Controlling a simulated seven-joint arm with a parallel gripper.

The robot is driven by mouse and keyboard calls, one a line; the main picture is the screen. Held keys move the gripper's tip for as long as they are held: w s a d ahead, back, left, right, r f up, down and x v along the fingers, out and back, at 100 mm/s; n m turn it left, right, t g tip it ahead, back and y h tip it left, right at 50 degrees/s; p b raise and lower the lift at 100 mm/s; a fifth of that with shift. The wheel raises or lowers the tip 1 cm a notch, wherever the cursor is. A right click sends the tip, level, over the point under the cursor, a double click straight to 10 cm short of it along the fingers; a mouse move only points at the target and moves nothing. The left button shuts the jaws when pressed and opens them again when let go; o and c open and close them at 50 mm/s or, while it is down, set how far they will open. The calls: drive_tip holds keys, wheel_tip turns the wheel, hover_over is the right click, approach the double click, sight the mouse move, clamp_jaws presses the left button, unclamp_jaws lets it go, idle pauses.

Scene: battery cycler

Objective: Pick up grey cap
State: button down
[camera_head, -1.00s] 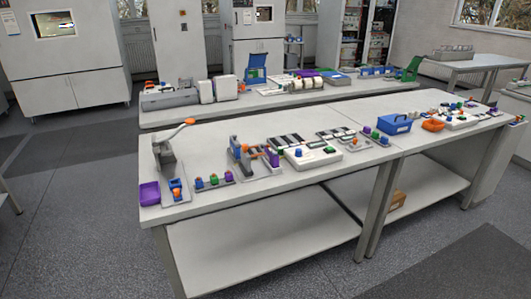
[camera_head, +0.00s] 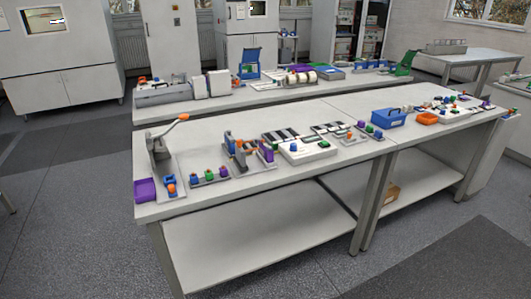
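I cannot pick out a grey cap; the small parts on the front table (camera_head: 220,140) are too small to tell apart. A grey rack (camera_head: 209,178) near its left end carries a few small coloured pieces. A grey lever press (camera_head: 158,155) with an orange handle stands to the left of it. A grey fixture (camera_head: 238,152) with orange and purple parts stands to the right of it. My gripper is not in view.
A purple bin (camera_head: 145,189) sits at the table's left corner. A white device (camera_head: 306,151), a blue basket (camera_head: 388,118) and an orange tray (camera_head: 425,118) stand further right. A second bench (camera_head: 215,107) with equipment stands behind. Open grey floor (camera_head: 75,245) lies at the front left.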

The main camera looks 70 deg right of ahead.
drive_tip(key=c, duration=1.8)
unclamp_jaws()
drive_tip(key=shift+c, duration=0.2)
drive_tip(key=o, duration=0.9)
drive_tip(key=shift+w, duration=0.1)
